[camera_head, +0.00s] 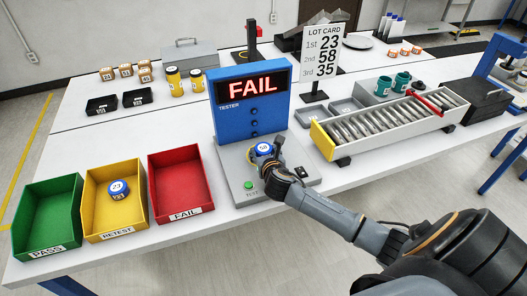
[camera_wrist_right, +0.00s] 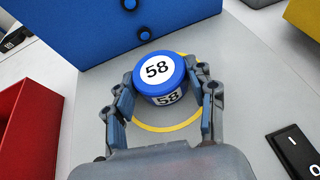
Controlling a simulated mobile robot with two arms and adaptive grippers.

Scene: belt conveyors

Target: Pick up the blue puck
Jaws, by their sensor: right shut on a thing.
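The blue puck (camera_head: 264,149) carries a white label reading 58. It is at the yellow ring on the grey tester base, in front of the blue tester (camera_head: 252,103), whose screen reads FAIL. In the right wrist view the puck (camera_wrist_right: 160,78) is between the fingers of my right gripper (camera_wrist_right: 165,92), which touch it on both sides. The right gripper (camera_head: 267,160) is shut on the puck. I cannot tell whether the puck rests on the base or is just above it. Another blue puck (camera_head: 119,190), marked 23, lies in the yellow RETEST bin. My left gripper is not in view.
Green PASS (camera_head: 46,251), yellow RETEST (camera_head: 100,237) and red FAIL (camera_head: 183,211) bins stand left of the tester. A roller conveyor (camera_head: 394,128) is at right. A lot card (camera_head: 323,52) lists 23, 58, 35. A green button (camera_head: 248,185) is on the base.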

